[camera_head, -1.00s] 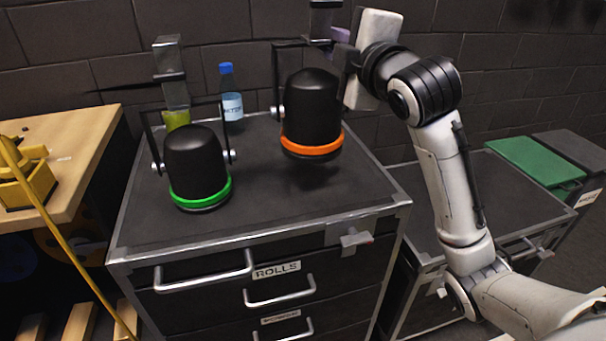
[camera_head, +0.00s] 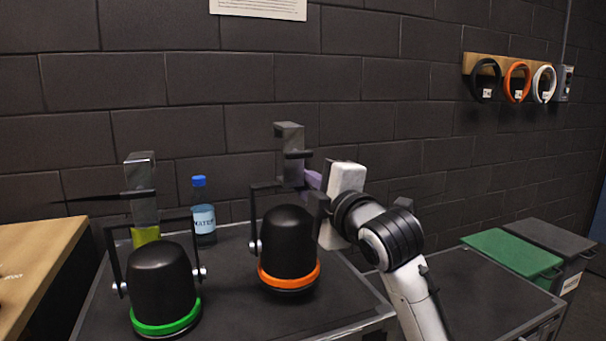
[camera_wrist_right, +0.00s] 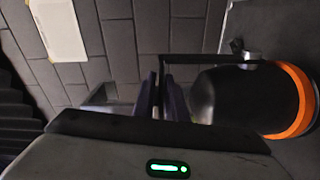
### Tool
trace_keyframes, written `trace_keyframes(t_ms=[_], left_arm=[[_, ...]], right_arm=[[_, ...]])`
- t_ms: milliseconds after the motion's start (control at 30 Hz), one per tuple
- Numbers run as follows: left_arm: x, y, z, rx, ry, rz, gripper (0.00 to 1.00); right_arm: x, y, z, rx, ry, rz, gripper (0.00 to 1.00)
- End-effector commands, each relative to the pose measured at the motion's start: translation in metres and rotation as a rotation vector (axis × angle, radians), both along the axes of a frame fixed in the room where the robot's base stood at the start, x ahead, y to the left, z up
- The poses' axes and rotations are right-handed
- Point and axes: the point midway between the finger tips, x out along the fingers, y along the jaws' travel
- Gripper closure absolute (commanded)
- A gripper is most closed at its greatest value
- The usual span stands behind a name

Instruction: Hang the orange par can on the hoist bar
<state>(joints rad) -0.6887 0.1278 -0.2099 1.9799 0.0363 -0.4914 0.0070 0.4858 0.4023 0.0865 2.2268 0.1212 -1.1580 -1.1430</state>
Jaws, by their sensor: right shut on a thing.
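The orange par can (camera_head: 288,240) is a black can with an orange rim, a thin yoke and a grey clamp (camera_head: 290,150) on top. My right gripper (camera_head: 314,182) is shut on it at the top of the yoke, near the clamp. The can hangs upright, rim down, over the cabinet top; the gap beneath it is hard to judge. In the right wrist view the can (camera_wrist_right: 235,97) lies sideways beside the closed fingers (camera_wrist_right: 162,97). The hoist bar is not in view. My left gripper is not in view.
A green-rimmed par can (camera_head: 162,285) stands on the cabinet (camera_head: 240,322), left of the orange one. A water bottle (camera_head: 204,215) stands behind. A wooden bench (camera_head: 35,262) is at left. Coiled rings (camera_head: 517,82) hang on the wall at right, above green and grey lidded boxes (camera_head: 505,252).

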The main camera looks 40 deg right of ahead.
Motion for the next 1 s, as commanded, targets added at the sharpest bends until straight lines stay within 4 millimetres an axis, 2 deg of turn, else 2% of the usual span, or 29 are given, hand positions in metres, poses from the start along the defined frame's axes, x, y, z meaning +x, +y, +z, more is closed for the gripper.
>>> trace_keyframes(t_ms=[233,633,667,767,1000], left_arm=[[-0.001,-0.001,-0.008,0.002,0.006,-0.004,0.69],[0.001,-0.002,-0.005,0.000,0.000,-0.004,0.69],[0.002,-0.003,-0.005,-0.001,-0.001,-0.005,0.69],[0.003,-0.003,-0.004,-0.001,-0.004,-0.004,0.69],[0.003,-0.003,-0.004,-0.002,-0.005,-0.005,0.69]], right_arm=[[-0.001,0.001,-0.026,0.001,-0.012,0.001,1.00],[-0.001,0.000,-0.030,-0.001,-0.013,0.000,1.00],[0.000,0.000,-0.036,0.000,0.002,0.000,0.87],[0.000,0.000,-0.035,0.000,0.002,0.000,0.70],[0.000,0.000,-0.035,0.001,0.002,0.000,0.70]])
